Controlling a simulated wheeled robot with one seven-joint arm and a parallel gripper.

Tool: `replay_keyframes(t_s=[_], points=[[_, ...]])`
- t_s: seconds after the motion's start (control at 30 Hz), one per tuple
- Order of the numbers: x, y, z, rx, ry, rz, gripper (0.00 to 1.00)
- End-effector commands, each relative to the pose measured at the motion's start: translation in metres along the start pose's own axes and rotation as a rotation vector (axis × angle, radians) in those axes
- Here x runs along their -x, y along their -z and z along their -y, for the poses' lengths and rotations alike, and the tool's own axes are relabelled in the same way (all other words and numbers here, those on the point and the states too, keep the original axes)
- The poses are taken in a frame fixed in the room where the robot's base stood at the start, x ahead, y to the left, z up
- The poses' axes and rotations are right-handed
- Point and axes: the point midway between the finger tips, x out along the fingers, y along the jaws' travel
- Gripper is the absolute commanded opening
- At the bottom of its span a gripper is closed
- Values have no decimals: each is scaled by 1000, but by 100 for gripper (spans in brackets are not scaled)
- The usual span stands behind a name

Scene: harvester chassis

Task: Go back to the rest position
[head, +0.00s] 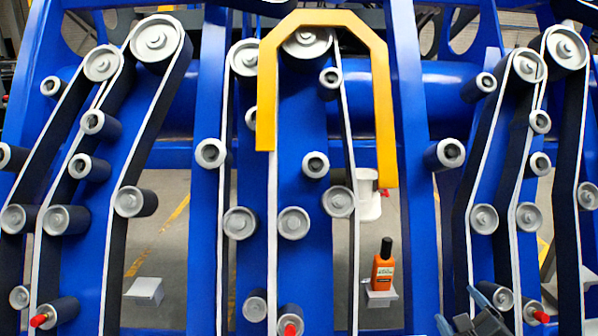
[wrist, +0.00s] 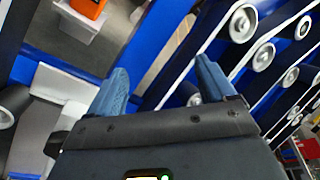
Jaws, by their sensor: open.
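My gripper (head: 458,310) shows at the bottom right edge of the head view, in front of the blue chassis, with only its tip end in view. In the wrist view, my gripper (wrist: 160,75) has its two blue-grey fingers spread apart, with nothing between them. It is clear of the orange bottle (head: 383,268), which stands upright with a black cap on a small white block (head: 381,296). The lower part of an orange object, likely that bottle, shows at the top left of the wrist view (wrist: 90,7).
The blue harvester chassis (head: 410,130) fills the head view, with several grey rollers and belts. A yellow angular guard (head: 325,19) arches over the middle belt. Another white block (head: 145,290) sits at lower left. Red-tipped shafts (head: 290,329) stick out along the bottom.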

Motion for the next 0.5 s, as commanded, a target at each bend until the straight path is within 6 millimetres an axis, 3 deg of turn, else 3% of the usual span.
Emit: replay_keyframes(t_s=[0.03, 0.2, 0.5], points=[[17, 16, 5, 133, 11, -1, 83], [72, 45, 10, 558, 32, 13, 83], [188, 74, -12, 1213, 16, 64, 83]])
